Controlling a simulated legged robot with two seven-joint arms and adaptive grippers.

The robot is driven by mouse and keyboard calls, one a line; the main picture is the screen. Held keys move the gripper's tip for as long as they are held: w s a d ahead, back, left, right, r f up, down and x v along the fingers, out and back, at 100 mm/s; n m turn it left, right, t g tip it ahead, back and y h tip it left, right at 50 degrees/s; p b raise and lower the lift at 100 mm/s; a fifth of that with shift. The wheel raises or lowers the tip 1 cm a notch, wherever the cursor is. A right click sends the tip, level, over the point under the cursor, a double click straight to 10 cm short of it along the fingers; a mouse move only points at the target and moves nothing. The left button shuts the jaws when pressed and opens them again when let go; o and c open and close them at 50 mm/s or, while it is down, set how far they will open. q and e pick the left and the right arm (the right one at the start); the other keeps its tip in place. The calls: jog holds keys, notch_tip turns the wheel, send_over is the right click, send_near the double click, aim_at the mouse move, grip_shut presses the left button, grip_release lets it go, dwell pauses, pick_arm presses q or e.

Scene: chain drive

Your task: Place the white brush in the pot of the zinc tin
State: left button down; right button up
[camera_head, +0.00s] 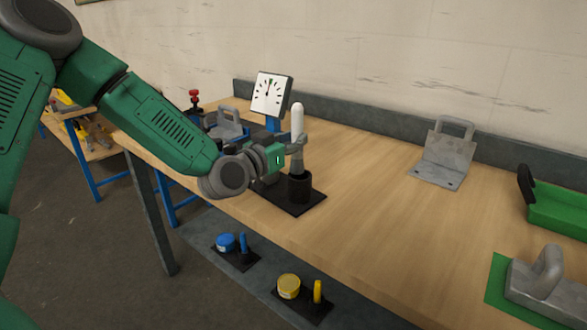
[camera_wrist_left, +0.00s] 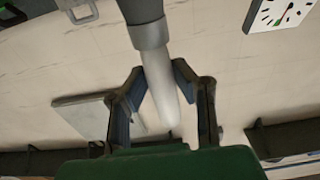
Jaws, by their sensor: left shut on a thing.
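The white brush (camera_head: 297,124) stands upright in my left gripper (camera_head: 298,145), with its pale rounded end up. In the left wrist view (camera_wrist_left: 160,85) the gripper's two fingers are closed around the brush near its grey collar. The black pot (camera_head: 299,188) stands on a dark base plate (camera_head: 306,206) on the bench. The brush's lower end is at the pot's mouth; I cannot tell how far inside it is. The zinc tin itself cannot be made out; my left gripper and wrist cover part of the plate. My right gripper is not in view.
A dial gauge (camera_head: 271,93) stands behind the gripper. Grey metal brackets (camera_head: 446,152) and a green block (camera_head: 560,208) are on the bench. Blue (camera_head: 227,242) and yellow (camera_head: 288,286) tins with brushes sit lower down. The bench middle (camera_head: 365,180) is clear.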

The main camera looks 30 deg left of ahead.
pick_arm(q)
jog(key=f, duration=0.1)
jog(key=d+f, duration=0.2)
jog(key=f, duration=0.1)
jog(key=shift+s+b, duration=0.3)
jog(key=shift+b, duration=0.05)
jog(key=shift+w+f, duration=0.3)
jog(key=shift+w, duration=0.05)
jog(key=shift+s+a+r, duration=0.1)
jog(key=shift+s+a, duration=0.05)
jog(key=shift+a, duration=0.3)
jog(key=c, duration=1.3)
grip_release()
jog(key=shift+a, duration=0.2)
jog(key=shift+c, duration=0.2)
jog(key=shift+a, duration=0.1)
jog(key=shift+d, duration=0.2)
jog(key=shift+s+d, duration=0.1)
jog(key=shift+d, duration=0.1)
jog(key=shift+s+r, duration=0.1)
jog(key=shift+s, duration=0.3)
send_near(298, 157)
jog(key=s, duration=0.2)
jog(key=shift+p, duration=0.4)
jog(key=shift+a, duration=0.25)
